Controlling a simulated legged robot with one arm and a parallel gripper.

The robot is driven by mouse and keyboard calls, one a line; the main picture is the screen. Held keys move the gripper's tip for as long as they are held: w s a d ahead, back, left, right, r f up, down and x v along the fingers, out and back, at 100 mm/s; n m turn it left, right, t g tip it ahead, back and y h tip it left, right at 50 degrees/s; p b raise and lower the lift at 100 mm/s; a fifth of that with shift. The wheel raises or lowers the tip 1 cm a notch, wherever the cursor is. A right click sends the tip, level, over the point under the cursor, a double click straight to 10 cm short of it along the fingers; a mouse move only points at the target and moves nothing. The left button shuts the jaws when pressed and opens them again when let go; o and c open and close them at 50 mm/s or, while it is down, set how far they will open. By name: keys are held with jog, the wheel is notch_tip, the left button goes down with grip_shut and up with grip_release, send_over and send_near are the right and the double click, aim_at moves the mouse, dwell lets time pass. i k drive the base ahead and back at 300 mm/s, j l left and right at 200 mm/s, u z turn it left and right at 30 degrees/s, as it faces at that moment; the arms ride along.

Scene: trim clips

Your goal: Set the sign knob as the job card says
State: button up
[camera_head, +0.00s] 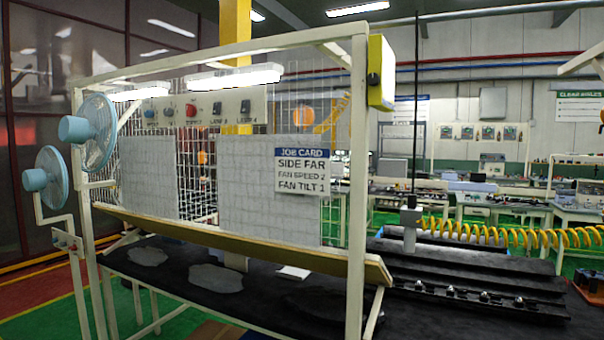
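The job card (302,171) hangs on the mesh rack at the right and reads "SIDE FAR, FAN SPEED 2, FAN TILT 1". A control panel (207,108) high on the rack carries a red knob (190,110), a blue one (149,113) and dark ones (245,106); labels read partly as "LAMP". A yellow box (384,72) on the right post has a dark knob (373,80). No label shows which knob is the sign knob. Two blue fans (97,130) (45,178) stand at the left. My gripper is not in view.
The rack's cream frame (357,200) and wooden ledge (240,247) stand in front. A dark bench (450,310) with a rail of clips (450,292) and a yellow coiled hose (500,235) lie to the right. Green floor (50,300) shows at the left.

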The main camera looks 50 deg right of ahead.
aim_at(372, 79)
jog(key=z, duration=1.5)
